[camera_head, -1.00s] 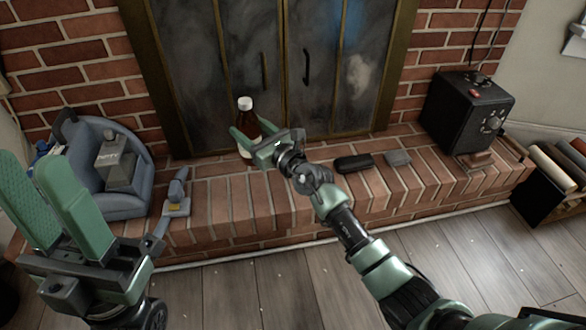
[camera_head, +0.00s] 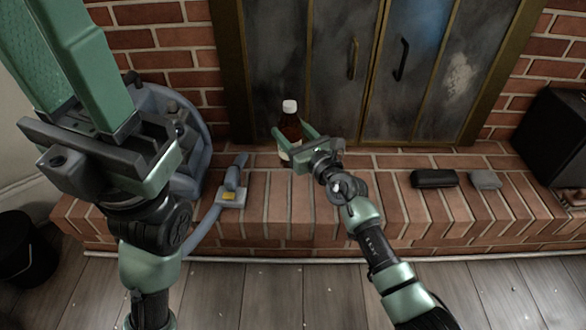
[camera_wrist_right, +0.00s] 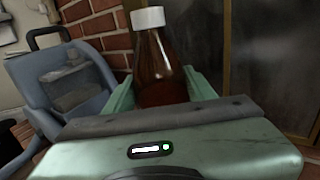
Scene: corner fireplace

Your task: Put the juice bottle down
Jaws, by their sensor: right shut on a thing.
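The juice bottle is brown with a white cap and a pale label, and it stands upright in the head view (camera_head: 290,121). My right gripper (camera_head: 292,132) is shut on it, with one green finger on either side. The bottle (camera_wrist_right: 160,62) also shows between the fingers in the right wrist view. Its lower part is hidden by the gripper. It is over or on the brick hearth ledge (camera_head: 270,205), and I cannot tell whether its base touches the bricks. My left gripper (camera_head: 75,20) is raised at the upper left, empty, its fingers apart with a textured inner pad showing.
A blue-grey appliance (camera_head: 195,130) with a hose and nozzle (camera_head: 232,190) is left of the bottle. A black case (camera_head: 434,179) and a grey block (camera_head: 485,179) lie on the ledge to the right. A black box (camera_head: 550,135) stands farther right. Fireplace doors (camera_head: 345,90) rise behind.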

